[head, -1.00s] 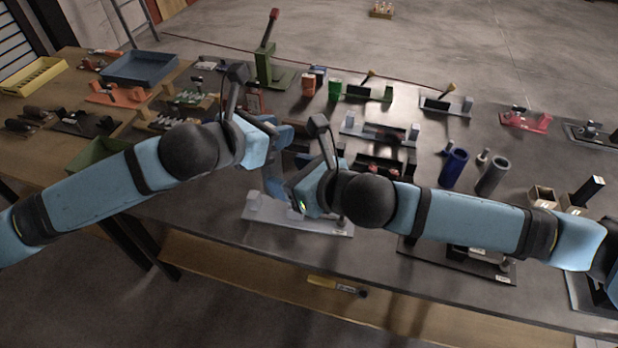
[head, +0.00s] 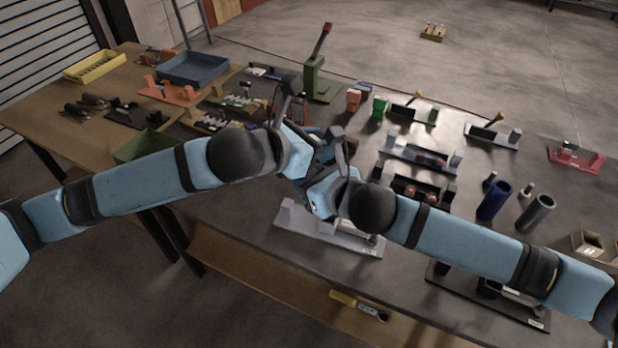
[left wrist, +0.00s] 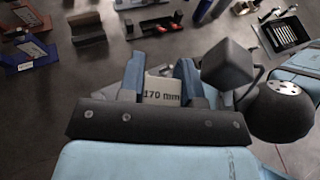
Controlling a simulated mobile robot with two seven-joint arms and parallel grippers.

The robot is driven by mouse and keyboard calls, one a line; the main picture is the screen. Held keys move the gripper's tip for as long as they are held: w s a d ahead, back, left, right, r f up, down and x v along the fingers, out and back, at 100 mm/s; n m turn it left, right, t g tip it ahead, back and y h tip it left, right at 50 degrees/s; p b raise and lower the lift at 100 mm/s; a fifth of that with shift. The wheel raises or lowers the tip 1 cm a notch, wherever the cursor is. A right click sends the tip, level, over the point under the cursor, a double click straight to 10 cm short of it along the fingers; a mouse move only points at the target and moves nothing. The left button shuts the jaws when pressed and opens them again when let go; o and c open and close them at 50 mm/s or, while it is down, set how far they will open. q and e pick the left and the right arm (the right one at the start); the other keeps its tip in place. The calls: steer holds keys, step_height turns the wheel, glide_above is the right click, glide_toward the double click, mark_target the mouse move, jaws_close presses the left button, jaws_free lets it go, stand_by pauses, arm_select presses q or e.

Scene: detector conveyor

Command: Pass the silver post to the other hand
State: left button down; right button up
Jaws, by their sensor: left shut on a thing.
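The silver post (left wrist: 162,90) shows in the left wrist view as a pale piece marked "170 mm" between two blue fingers. My left gripper (left wrist: 160,72) is shut on it. In the head view my left gripper (head: 318,152) is above the table, close to my right gripper (head: 318,190), which comes in from the right. The post cannot be made out in the head view, hidden among the hands. The right fingertips are also hidden, so I cannot tell whether they are open or touch the post.
A light grey fixture (head: 290,217) lies below the hands near the front edge of the dark table. Blue (head: 494,200) and grey (head: 536,212) cylinders stand at the right. A green lever press (head: 318,80) stands behind. Several small fixtures crowd the tabletop.

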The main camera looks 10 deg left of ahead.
arm_select(q)
steer(key=c, duration=0.7)
jaws_free()
steer(key=shift+c, duration=0.2)
steer(key=shift+r, duration=0.1)
steer(key=v, duration=1.2)
steer(key=w+a+f+n+t+y, duration=0.1)
steer(key=w+f+n, duration=0.3)
steer(key=f+n, duration=0.3)
steer(key=w+a+f+n+t+y, duration=0.1)
steer(key=w+f+n, duration=0.4)
steer(key=n, duration=0.5)
steer(key=s+a+f+n+y, duration=0.1)
steer(key=s+f+n, duration=0.9)
steer(key=f+n, duration=0.2)
steer(key=s+a+f+n+g+y, duration=0.1)
steer(key=s+a+f+n+y, duration=0.1)
steer(key=s+f+n, duration=0.9)
step_height(320, 180, down, 5)
steer(key=shift+s+n, duration=0.35)
steer(key=shift+n, duration=0.15)
